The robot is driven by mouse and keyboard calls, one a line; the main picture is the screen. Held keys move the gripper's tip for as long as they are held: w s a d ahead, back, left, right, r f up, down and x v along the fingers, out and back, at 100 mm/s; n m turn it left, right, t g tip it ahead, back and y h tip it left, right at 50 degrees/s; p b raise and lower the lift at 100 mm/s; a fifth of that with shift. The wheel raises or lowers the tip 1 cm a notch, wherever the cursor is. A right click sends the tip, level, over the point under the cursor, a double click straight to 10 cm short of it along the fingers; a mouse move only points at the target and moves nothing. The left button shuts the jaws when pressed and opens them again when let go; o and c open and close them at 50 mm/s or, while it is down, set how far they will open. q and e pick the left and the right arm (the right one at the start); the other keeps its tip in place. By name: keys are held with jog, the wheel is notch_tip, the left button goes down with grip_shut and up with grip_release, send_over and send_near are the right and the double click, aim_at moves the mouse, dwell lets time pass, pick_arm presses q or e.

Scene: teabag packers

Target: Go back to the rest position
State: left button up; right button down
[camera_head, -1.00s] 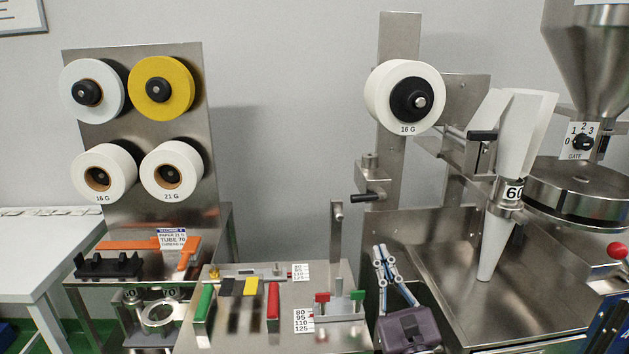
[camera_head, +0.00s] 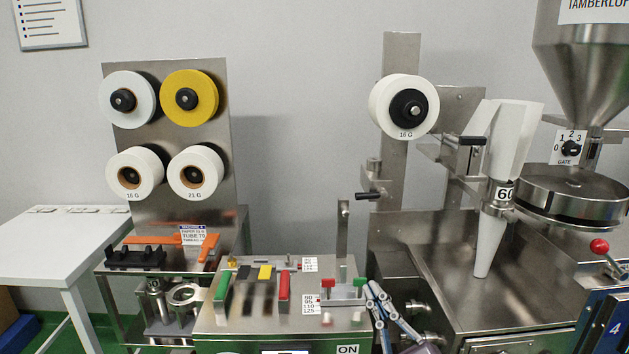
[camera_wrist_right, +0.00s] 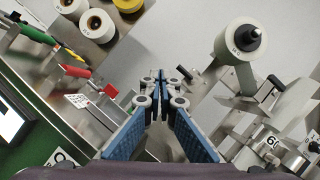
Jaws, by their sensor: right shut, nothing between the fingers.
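My right gripper (camera_head: 374,292) shows at the lower middle of the head view, in front of the metal machine, with its fingers pointing up. In the right wrist view the blue fingers of the right gripper (camera_wrist_right: 160,82) meet at their tips. It is shut with nothing between the fingers. It is apart from the paper rolls and the forming tube. My left gripper is not in any view.
A control bench (camera_head: 260,322) with coloured levers is left of the right gripper. A white paper roll (camera_head: 388,108) hangs above. A white forming tube (camera_head: 488,247) and hopper (camera_head: 588,60) stand to the right. A white table (camera_head: 40,250) is at far left.

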jog(key=s+a+f+n+g+y, duration=0.3)
jog(key=s+a+f+n+g, duration=0.4)
jog(key=n, duration=0.4)
jog(key=s+d+f+n+g+h, duration=0.1)
jog(key=s+f+n+g+h, duration=0.15)
jog(key=s+f+n, duration=0.35)
jog(key=s+d+f+n+g+h, duration=0.1)
jog(key=s+f+n+g, duration=0.2)
jog(key=f, duration=0.6)
jog(key=s+d+f+n+g+h, duration=0.2)
jog(key=s+d+f+n+h, duration=0.15)
jog(key=s+d, duration=0.4)
jog(key=s+d+f+n+g+h, duration=0.25)
jog(key=s+d+f+h, duration=0.2)
jog(key=s+d, duration=0.3)
notch_tip(320, 180, down, 25)
jog(key=s+g, duration=0.1)
jog(key=s, duration=0.1)
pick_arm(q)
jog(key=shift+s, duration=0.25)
pick_arm(e)
jog(key=s+d+f+g, duration=0.1)
jog(key=s+d+f, duration=0.1)
jog(key=s+f, duration=1.5)
jog(key=shift+s+f+g+y, duration=0.3)
jog(key=shift+s+f+y, duration=0.05)
jog(key=shift+s+f, duration=0.1)
